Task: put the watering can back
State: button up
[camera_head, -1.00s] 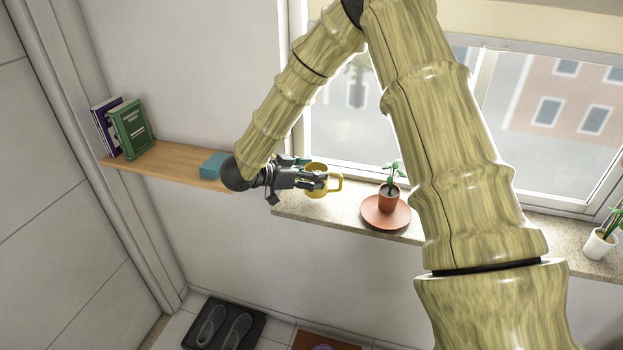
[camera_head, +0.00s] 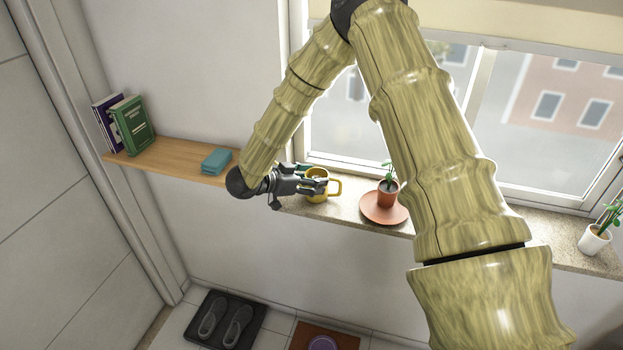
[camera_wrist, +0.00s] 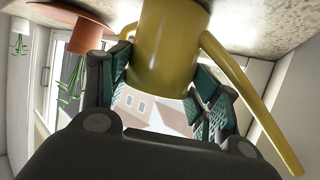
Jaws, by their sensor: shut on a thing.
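The watering can (camera_head: 318,193) is yellow, with a handle on its right side in the head view. It is at the left end of the stone windowsill (camera_head: 340,207). My gripper (camera_head: 318,184) reaches it from the left and is shut on its body. In the wrist view, which is upside down, the green-padded fingers (camera_wrist: 162,85) sit on both sides of the can's yellow body (camera_wrist: 165,50). A long yellow spout or handle part (camera_wrist: 250,100) slants away at the right. The can is upright, close to the sill; I cannot tell if it touches.
A potted plant (camera_head: 387,194) on a terracotta saucer (camera_head: 372,212) stands just right of the can. A wooden shelf (camera_head: 180,163) at the left holds books (camera_head: 130,125) and a teal folded thing (camera_head: 216,160). A white potted plant (camera_head: 594,240) is at the far right.

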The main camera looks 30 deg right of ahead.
jog(key=o, duration=1.2)
jog(key=shift+o, duration=0.2)
jog(key=shift+a+r, duration=0.1)
jog(key=b+v, duration=0.3)
jog(key=v, duration=0.9)
jog(key=shift+b, duration=0.4)
